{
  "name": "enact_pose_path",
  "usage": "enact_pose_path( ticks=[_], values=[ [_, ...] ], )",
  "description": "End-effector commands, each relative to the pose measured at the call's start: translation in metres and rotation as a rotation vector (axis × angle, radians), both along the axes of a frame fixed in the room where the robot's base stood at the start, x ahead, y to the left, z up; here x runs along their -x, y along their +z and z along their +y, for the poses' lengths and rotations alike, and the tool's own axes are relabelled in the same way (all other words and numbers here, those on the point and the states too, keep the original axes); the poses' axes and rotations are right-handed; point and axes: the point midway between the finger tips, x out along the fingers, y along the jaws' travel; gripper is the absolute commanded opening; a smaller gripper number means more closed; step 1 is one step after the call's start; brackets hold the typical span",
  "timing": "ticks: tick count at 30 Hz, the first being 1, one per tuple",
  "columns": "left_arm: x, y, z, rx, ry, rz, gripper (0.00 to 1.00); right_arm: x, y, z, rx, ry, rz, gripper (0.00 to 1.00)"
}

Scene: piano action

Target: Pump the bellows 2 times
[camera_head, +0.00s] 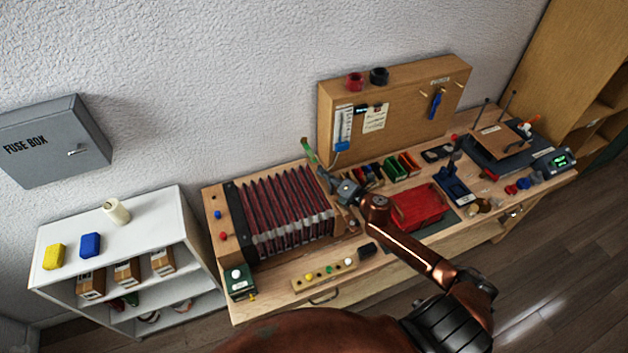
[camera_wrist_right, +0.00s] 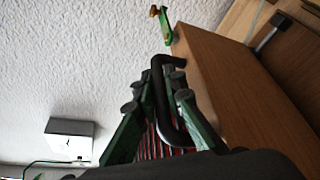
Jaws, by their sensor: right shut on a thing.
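The bellows (camera_head: 285,212) lie on the workbench at the left, with dark red folds spread out between a dark-edged wooden end at the left and a wooden end board (camera_head: 325,180) at the right. My right gripper (camera_head: 345,190) is at the right end board. In the right wrist view, its green fingers (camera_wrist_right: 158,92) are shut on a black bent handle (camera_wrist_right: 160,75) beside the wooden board (camera_wrist_right: 235,85). Red folds show behind the fingers. A green lever with a brass-coloured end (camera_head: 308,150) stands at the top of the end board. My left gripper is not in view.
A red tray (camera_head: 420,205) and small bins (camera_head: 397,167) are to the right. A pegboard (camera_head: 400,112) stands behind; a white shelf (camera_head: 150,225) is at the left.

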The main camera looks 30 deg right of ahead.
Motion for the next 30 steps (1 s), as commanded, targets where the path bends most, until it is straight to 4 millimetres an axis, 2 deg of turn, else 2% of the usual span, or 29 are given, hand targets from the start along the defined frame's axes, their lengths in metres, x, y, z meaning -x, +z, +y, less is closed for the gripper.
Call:
enact_pose_path(
  ticks=[2,10,11,18,26,30],
  values=[
    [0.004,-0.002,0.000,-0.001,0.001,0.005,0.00,0.001,-0.001,-0.007,0.001,-0.005,0.001,0.00],
    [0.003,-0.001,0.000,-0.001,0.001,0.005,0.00,0.001,0.000,-0.006,0.000,-0.003,0.002,0.00],
    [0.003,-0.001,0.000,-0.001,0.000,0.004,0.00,0.001,0.000,-0.006,0.000,-0.003,0.002,0.12],
    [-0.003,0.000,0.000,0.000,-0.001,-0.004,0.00,0.001,0.000,-0.005,-0.001,-0.002,0.000,0.28],
    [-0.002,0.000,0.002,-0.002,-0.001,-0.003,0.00,0.002,0.000,-0.005,-0.001,-0.002,0.000,0.28],
    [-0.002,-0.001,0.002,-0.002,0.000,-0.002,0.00,0.011,0.001,-0.007,0.000,-0.002,0.001,0.28]
  ],
)
